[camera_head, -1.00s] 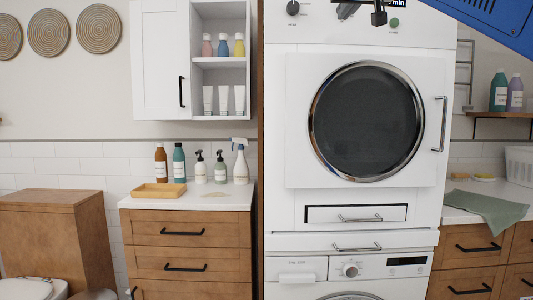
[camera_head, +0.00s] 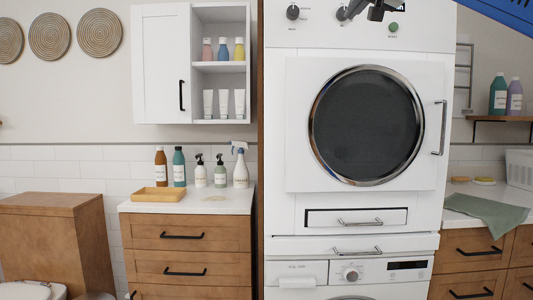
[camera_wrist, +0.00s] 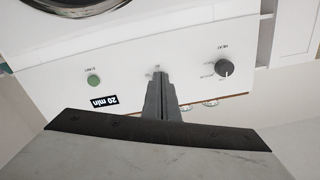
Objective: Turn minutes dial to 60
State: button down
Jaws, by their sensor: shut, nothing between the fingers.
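The dryer (camera_head: 297,222) is white, with a control panel across its top. The minutes dial (camera_head: 342,14) is a dark knob in the middle of that panel. My gripper (camera_head: 356,10) is shut and empty at the dial's right side in the head view. I cannot tell whether it touches the dial. In the wrist view, the panel appears upside down and my gripper's fingers (camera_wrist: 158,76) cover the spot where the dial sits. The display (camera_wrist: 104,102) reads "20 min".
A green start button (camera_head: 393,27) is right of the dial; it also shows in the wrist view (camera_wrist: 93,80). A dark heat knob (camera_head: 293,12) is on the left and appears at right in the wrist view (camera_wrist: 224,68). The round dryer door (camera_head: 367,125) is closed below.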

jog(key=shift+w+d+m, duration=0.1)
jog(key=shift+w+m, duration=0.4)
jog(key=shift+w, duration=1.2)
jog(key=shift+w+d+m, duration=0.1)
jog(key=shift+w+m, duration=0.4)
jog(key=shift+w, duration=1.2)
jog(key=shift+a+r, duration=0.45)
jog(key=shift+a, duration=0.3)
jog(key=shift+a+r, duration=0.35)
jog(key=shift+s+a+f, duration=0.1)
jog(key=shift+a+f, duration=0.15)
jog(key=shift+a, duration=0.05)
jog(key=s, duration=0.6)
jog(key=shift+d, duration=0.1)
